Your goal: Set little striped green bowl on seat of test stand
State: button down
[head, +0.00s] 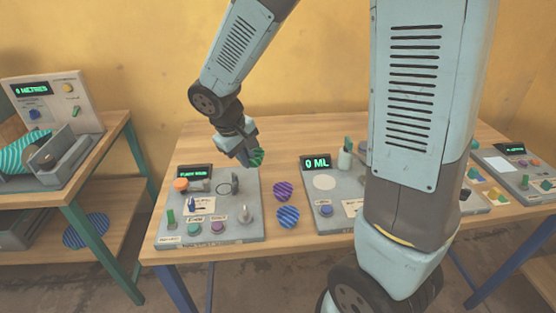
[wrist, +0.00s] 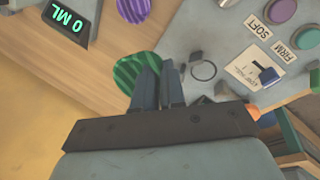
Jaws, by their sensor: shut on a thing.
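The little striped green bowl (head: 258,157) is in my gripper (head: 246,153), held above the table at the back edge of the left grey stand. In the wrist view my gripper (wrist: 158,70) has its fingers on the edge of the green bowl (wrist: 128,74). The grey test stand (head: 246,215) has a dark ring-shaped seat (head: 229,187), which also shows in the wrist view as a ring (wrist: 203,71) to the right of the fingers. The bowl is apart from the ring. Part of the bowl is hidden by the fingers.
A purple striped dish (head: 283,191) and a blue striped dish (head: 288,217) lie right of the stand. An orange knob (head: 181,184) and a silver lever (head: 245,215) stand up from it. Another panel with a "0 ML" display (head: 316,162) is farther right.

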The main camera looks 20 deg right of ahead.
aim_at(221, 192)
jog(key=w+a+f+n, duration=0.1)
jog(key=w+a+n, duration=0.15)
jog(key=a, duration=0.55)
jog(key=shift+t, duration=0.3)
jog(key=shift+a+f, duration=0.15)
jog(key=shift+f, duration=1.9)
jog(key=shift+a+f, duration=0.1)
jog(key=shift+f, duration=1.9)
jog(key=shift+f, duration=0.55)
jog(key=c, duration=1.1)
grip_release()
jog(key=shift+y, duration=0.3)
jog(key=shift+a, duration=0.1)
jog(key=v, duration=1.3)
jog(key=shift+r, duration=0.4)
